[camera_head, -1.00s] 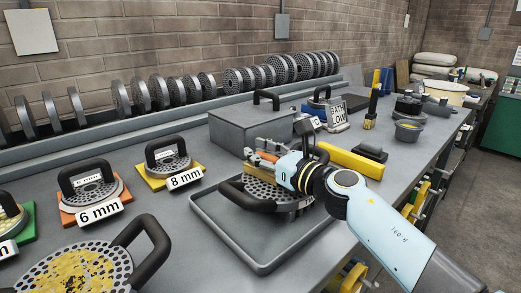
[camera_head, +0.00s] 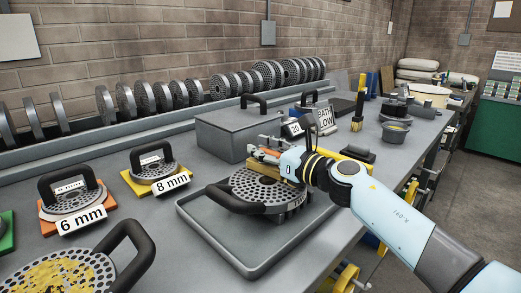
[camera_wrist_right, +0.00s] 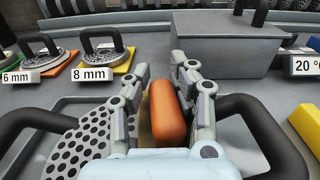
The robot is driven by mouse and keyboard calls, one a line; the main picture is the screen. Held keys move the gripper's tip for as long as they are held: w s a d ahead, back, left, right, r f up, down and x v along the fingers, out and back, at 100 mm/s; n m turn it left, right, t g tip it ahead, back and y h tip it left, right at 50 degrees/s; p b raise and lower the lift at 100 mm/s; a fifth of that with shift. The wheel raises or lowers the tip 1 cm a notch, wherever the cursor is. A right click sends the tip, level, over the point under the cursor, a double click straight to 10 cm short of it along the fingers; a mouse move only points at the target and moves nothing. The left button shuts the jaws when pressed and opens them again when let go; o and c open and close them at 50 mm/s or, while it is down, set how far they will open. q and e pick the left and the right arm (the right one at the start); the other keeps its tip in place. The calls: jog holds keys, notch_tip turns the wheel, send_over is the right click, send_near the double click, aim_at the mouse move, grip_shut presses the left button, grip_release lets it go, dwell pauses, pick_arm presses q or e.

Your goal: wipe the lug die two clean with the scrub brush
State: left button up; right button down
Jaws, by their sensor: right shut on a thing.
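A round perforated grey die (camera_head: 262,186) with black handles lies in a shallow grey tray (camera_head: 243,262); it also shows in the right wrist view (camera_wrist_right: 82,148). Its visible face looks grey, with no yellow residue that I can see. My right gripper (camera_head: 264,150) is shut on the scrub brush (camera_wrist_right: 168,108), which has an orange-brown body, over the die's far right part. Whether the bristles touch the die is hidden. Another handled die (camera_head: 62,275), with yellow residue on its face, sits at the bottom left, partly cut off. I cannot read which is lug die two. My left gripper is out of view.
Handled dies stand on an orange 6 mm plate (camera_head: 80,218) and a yellow 8 mm plate (camera_head: 160,184). Several discs line the back rack.

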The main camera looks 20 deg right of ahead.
jog(key=shift+v, duration=1.4)
jog(key=shift+a, duration=0.1)
jog(key=shift+a, duration=0.1)
jog(key=shift+s+a+p, duration=0.15)
jog(key=shift+a+p, duration=0.2)
jog(key=shift+p, duration=0.05)
jog(key=shift+s+a+p, duration=0.3)
jog(key=shift+a+p, duration=0.05)
jog(key=shift+a, duration=0.45)
jog(key=shift+s+a+p, duration=0.3)
jog(key=shift+a, duration=0.55)
jog(key=shift+d, duration=0.1)
